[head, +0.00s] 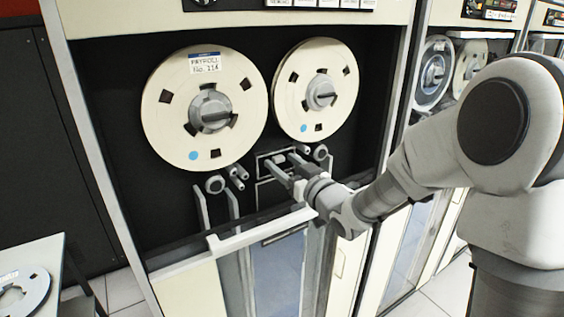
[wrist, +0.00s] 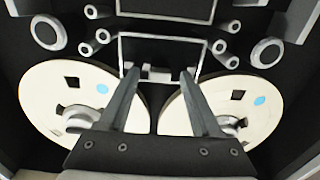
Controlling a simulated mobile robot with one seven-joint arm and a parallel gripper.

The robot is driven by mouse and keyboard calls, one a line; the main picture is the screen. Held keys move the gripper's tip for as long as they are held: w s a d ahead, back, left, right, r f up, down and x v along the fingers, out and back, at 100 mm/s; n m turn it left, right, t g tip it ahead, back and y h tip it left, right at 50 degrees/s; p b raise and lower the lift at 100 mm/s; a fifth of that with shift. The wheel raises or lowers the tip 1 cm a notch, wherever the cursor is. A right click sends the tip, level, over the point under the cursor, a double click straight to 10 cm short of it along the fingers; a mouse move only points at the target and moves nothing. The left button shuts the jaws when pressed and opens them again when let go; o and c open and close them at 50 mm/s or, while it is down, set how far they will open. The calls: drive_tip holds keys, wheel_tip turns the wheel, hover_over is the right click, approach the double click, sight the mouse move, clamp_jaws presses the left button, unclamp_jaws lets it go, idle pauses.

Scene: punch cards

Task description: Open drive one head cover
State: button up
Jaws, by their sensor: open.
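The near tape drive (head: 90,130) has two cream reels side by side. Between and below them sits a dark rectangular head cover (head: 262,170) with a pale outline, partly hidden behind my gripper. In the wrist view, which looks upside down, the cover (wrist: 160,48) is a dark panel framed by a thin pale line. My gripper (head: 281,160) is in front of this area. In the wrist view its two fingers (wrist: 159,74) are spread and empty, tips near the frame's reel-side edge, with a small pale block between them. I cannot tell whether they touch it.
The left reel (head: 232,91) carries a "PAYROLL No. 114" label; the right reel (head: 333,75) is plain. Small rollers (head: 215,184) flank the cover. A pale ledge (head: 255,232) runs below. A table with a loose reel (head: 22,290) is at lower left. More drives stand at right.

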clamp_jaws()
idle(0.3)
drive_tip(key=shift+s+f+b, duration=0.1)
drive_tip(key=shift+f+b, duration=0.1)
drive_tip(key=shift+b, duration=0.4)
